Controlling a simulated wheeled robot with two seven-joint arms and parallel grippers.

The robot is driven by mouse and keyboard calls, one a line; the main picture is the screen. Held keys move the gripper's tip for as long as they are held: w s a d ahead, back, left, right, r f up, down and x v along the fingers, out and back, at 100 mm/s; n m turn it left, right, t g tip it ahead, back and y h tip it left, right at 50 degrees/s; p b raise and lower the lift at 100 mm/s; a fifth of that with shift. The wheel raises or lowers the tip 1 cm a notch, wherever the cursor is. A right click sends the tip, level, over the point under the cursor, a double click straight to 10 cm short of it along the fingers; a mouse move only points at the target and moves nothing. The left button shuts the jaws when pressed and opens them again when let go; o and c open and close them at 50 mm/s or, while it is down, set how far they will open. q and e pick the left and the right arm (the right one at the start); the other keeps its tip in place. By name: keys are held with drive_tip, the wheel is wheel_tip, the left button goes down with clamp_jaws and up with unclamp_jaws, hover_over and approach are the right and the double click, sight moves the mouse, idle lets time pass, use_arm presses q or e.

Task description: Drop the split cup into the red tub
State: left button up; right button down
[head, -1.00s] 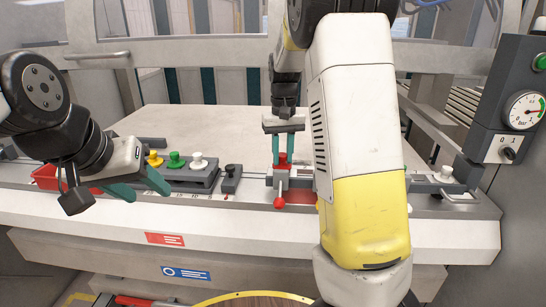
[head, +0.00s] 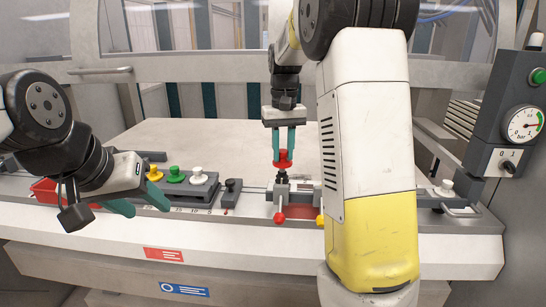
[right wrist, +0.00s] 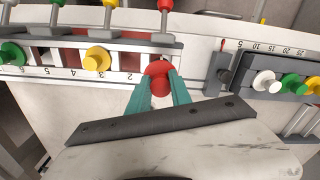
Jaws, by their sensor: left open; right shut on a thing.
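A red cup (head: 283,157) is held in my right gripper (head: 283,160), its fingers closed on both sides of it. The cup is just above a grey clamp with a red-knobbed lever, at the middle of the front rail. It also shows from above in the right wrist view (right wrist: 160,78), between the green fingertips. I cannot make out a split in it. The red tub (head: 45,189) is at the far left, partly hidden behind my left arm. My left gripper (head: 138,203) is open and empty, in front of the tub's right side and a cup rack.
The grey rack (head: 190,190) holds a yellow, a green and a white cup. The numbered rail (right wrist: 70,75) bears other cups and clamp levers with coloured balls. A gauge box (head: 513,125) stands at the right. The pale table behind the rail is clear.

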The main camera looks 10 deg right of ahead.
drive_tip(key=shift+r, duration=1.45)
